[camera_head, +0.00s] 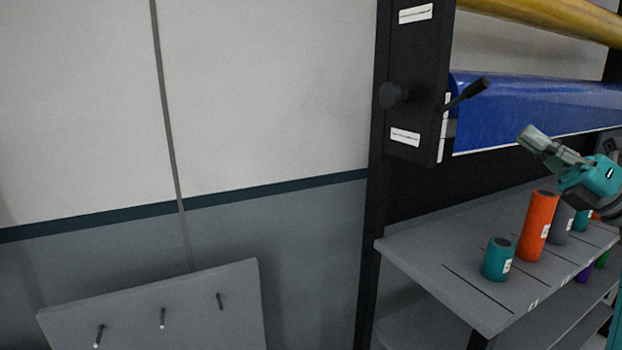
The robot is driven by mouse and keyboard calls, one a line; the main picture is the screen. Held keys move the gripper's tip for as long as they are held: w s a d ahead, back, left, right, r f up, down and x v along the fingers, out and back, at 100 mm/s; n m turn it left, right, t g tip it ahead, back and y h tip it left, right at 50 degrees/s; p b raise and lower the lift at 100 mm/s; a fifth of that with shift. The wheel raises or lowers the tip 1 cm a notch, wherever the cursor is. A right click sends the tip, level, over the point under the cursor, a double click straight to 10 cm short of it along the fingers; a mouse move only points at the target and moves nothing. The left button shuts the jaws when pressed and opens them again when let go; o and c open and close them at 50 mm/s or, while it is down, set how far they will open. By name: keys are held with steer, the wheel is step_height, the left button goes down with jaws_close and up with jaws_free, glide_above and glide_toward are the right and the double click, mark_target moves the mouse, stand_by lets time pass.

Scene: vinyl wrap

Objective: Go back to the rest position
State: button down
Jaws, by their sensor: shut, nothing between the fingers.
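My gripper (534,140) is at the right side of the head view, in front of the rack and above the grey shelf (420,245). Its fingers are shut with nothing between them, and they point up and left. Part of my arm runs off the right edge of the view.
On the shelf stand a short teal roll (497,260), a taller orange roll (537,226) and a grey roll (561,222). A yellow roll (550,14) hangs higher. A grey board with pegs (190,300) is at the lower left. The wall (270,90) is bare.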

steer(key=s+a+f+m+t+h, duration=0.45)
steer(key=f+m, duration=0.45)
steer(key=f, duration=0.3)
steer(key=s+a+f+m+t+h, duration=0.3)
steer(key=s+a+f+m+h, duration=0.2)
steer(key=f+m, duration=0.55)
steer(key=s+a+f+m+t+h, duration=0.45)
steer(key=f+m, duration=0.25)
steer(key=f, duration=0.6)
steer(key=s+a+f+m+g+h, duration=0.1)
steer(key=s+a+f+m+g, duration=0.1)
steer(key=s, duration=0.8)
steer(key=s+a+f+m+g+h, duration=0.2)
steer(key=s+f+m+g, duration=0.3)
steer(key=s+f, duration=0.4)
steer(key=s+a+f+m+g+h, duration=0.2)
steer(key=s+f+g, duration=0.3)
steer(key=s, duration=0.6)
steer(key=shift+a+f+m, duration=0.55)
steer(key=shift+f+m, duration=0.1)
steer(key=shift+m, duration=0.2)
